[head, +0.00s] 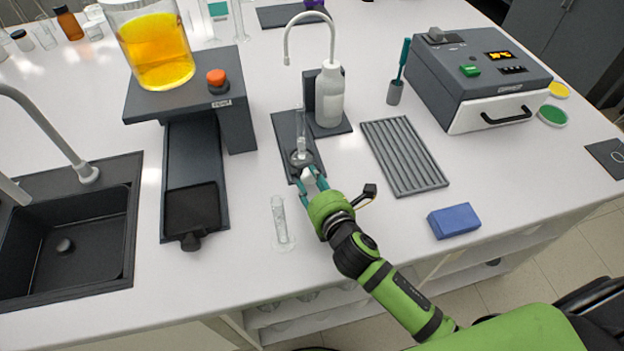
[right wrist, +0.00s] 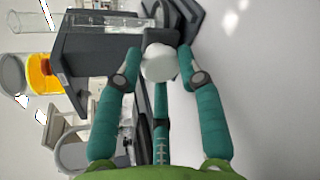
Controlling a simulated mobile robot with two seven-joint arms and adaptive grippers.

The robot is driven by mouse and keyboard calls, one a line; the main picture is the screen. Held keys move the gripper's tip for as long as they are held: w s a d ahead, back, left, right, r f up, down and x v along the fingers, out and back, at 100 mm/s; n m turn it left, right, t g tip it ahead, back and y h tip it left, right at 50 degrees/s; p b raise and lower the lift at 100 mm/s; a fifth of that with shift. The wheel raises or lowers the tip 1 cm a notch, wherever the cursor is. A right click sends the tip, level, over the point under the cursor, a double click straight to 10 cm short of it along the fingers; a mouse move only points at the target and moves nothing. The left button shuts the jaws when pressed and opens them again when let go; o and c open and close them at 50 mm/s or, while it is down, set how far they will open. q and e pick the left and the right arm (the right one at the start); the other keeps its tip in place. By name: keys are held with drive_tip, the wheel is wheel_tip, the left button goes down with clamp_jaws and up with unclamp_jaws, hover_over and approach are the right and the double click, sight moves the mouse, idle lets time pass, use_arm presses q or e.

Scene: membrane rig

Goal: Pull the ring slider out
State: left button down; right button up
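My right gripper (head: 311,178) reaches in at the front end of a dark plate (head: 284,128) that carries an upright clear tube (head: 301,124) and a dark ring-shaped holder. In the right wrist view, the teal fingertips of this gripper (right wrist: 160,60) are in close on both sides of a white rounded knob (right wrist: 159,63), seemingly touching it. The knob (head: 308,174) sits at the front of the ring holder, and I take it as the ring slider's handle. The fingers hide part of it, and the slider's body is hardly visible. My left gripper is not in view.
A white wash bottle (head: 329,96) stands close behind the ring holder. A clear tube (head: 279,221) stands left of my right gripper. A ribbed dark tray (head: 403,157) and a blue block (head: 453,221) lie to the right. The sink (head: 66,245) is far left.

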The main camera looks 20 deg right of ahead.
drive_tip(key=shift+o, duration=0.3)
drive_tip(key=shift+d+r, duration=0.1)
drive_tip(key=shift+d, duration=0.05)
drive_tip(key=shift+s, duration=0.15)
drive_tip(key=v, duration=1.1)
drive_tip(key=shift+s+r, duration=0.15)
drive_tip(key=shift+s, duration=0.2)
